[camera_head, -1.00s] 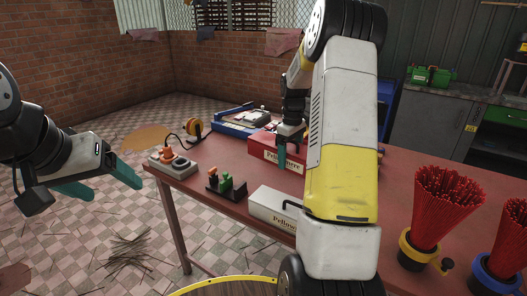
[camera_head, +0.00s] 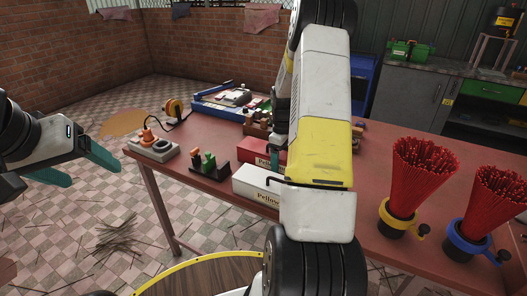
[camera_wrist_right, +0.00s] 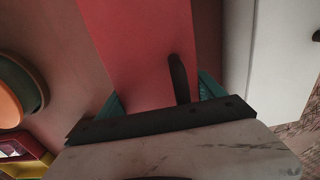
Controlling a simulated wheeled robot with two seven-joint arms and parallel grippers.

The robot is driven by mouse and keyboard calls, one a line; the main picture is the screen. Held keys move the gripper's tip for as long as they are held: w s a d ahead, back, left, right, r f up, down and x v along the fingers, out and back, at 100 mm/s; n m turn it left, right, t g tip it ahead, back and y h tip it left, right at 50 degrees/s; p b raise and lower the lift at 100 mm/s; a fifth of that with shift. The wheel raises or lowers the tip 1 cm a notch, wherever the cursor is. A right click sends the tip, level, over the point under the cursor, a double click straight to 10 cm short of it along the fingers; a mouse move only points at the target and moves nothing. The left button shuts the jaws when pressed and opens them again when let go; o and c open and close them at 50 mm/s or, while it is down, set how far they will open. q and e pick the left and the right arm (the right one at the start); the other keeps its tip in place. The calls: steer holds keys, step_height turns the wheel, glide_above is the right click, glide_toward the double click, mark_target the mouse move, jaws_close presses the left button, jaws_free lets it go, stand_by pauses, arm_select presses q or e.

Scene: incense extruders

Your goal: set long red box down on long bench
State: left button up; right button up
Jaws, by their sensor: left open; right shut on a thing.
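The long red box (camera_head: 251,150) is just behind the white lettered box (camera_head: 254,185) on the long bench (camera_head: 385,165). My right gripper (camera_head: 275,158) is shut on it, with a teal finger at its side; my arm hides its right part. In the right wrist view the red box (camera_wrist_right: 140,50) runs between the teal fingers of my right gripper (camera_wrist_right: 160,95), with the white box (camera_wrist_right: 285,60) to its right. I cannot tell whether the red box touches the bench top. My left gripper (camera_head: 93,176) is open and empty, off the bench's left end.
A small green-and-orange fixture (camera_head: 206,164) and a grey unit with an orange knob (camera_head: 153,147) stand at the bench's left end. A blue tray (camera_head: 215,108) lies behind. Red incense bundles (camera_head: 420,175) stand in holders at right. Bare bench top lies between.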

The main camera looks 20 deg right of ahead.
steer(key=shift+f, duration=0.25)
steer(key=shift+f, duration=0.2)
steer(key=o, duration=2)
steer(key=shift+c, duration=0.2)
step_height(320, 180, up, 12)
steer(key=shift+r, duration=0.15)
steer(key=s+a+r+m+t, duration=0.1)
steer(key=s+a+r, duration=0.35)
steer(key=r, duration=0.25)
steer(key=s+a+r+m+t, duration=0.2)
steer(key=s+a+r, duration=0.1)
steer(key=a+r, duration=0.3)
steer(key=s+a+r+m+t+y, duration=0.1)
steer(key=s+a+r+m, duration=0.1)
steer(key=s+a, duration=0.3)
steer(key=s+a+r+m+t+y, duration=0.1)
steer(key=s+a, duration=0.4)
steer(key=s, duration=0.7)
steer(key=shift+s+a+r+m+t, duration=0.15)
steer(key=shift+s+r+m+t, duration=0.05)
steer(key=shift+r+m+t, duration=0.45)
